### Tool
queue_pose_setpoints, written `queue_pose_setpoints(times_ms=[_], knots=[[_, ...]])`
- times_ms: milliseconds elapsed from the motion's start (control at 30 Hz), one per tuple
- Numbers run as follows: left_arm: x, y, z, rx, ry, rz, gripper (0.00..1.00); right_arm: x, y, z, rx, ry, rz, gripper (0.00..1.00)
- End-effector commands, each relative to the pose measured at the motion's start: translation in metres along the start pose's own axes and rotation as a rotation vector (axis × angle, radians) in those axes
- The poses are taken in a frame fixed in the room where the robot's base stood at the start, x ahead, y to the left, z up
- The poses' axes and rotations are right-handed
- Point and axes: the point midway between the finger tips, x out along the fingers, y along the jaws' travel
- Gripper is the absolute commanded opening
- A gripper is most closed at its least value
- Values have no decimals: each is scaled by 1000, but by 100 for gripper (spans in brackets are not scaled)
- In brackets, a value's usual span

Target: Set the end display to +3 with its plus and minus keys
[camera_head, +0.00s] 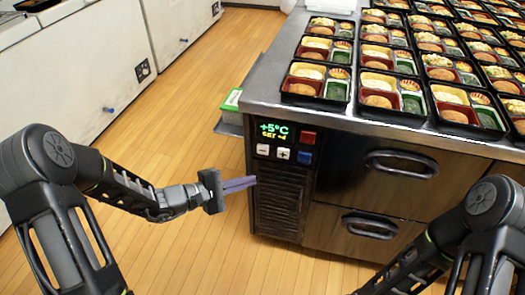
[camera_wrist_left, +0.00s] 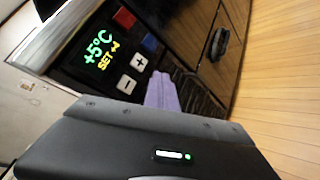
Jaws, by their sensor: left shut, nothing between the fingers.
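The end display (camera_head: 273,130) is on the counter's end panel and shows +5°C in green. Below it a yellow line reads SET and what looks like -4; the display also shows tilted in the left wrist view (camera_wrist_left: 98,48). Under it are the white minus key (camera_head: 262,149) and plus key (camera_head: 283,154); the wrist view shows the minus key (camera_wrist_left: 126,84) and plus key (camera_wrist_left: 139,62) uncovered. My left gripper (camera_head: 254,181) is shut and empty, its purple fingers just below the keys, apart from them. My right gripper is out of view.
A red button (camera_head: 308,137) and a blue button (camera_head: 304,157) sit right of the display and keys. A dark vent grille (camera_head: 279,205) is below. Drawers with handles (camera_head: 401,163) are to the right. Bento trays (camera_head: 317,86) cover the counter above. Open floor lies left.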

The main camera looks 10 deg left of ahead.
Motion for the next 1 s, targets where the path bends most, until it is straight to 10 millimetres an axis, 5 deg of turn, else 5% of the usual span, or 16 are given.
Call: queue_pose_setpoints(times_ms=[267,1000], knots=[[6,4,-4,1,-1,-2,0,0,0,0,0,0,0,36],[60,42,-44,-1,-1,-2,0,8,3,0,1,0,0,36]])
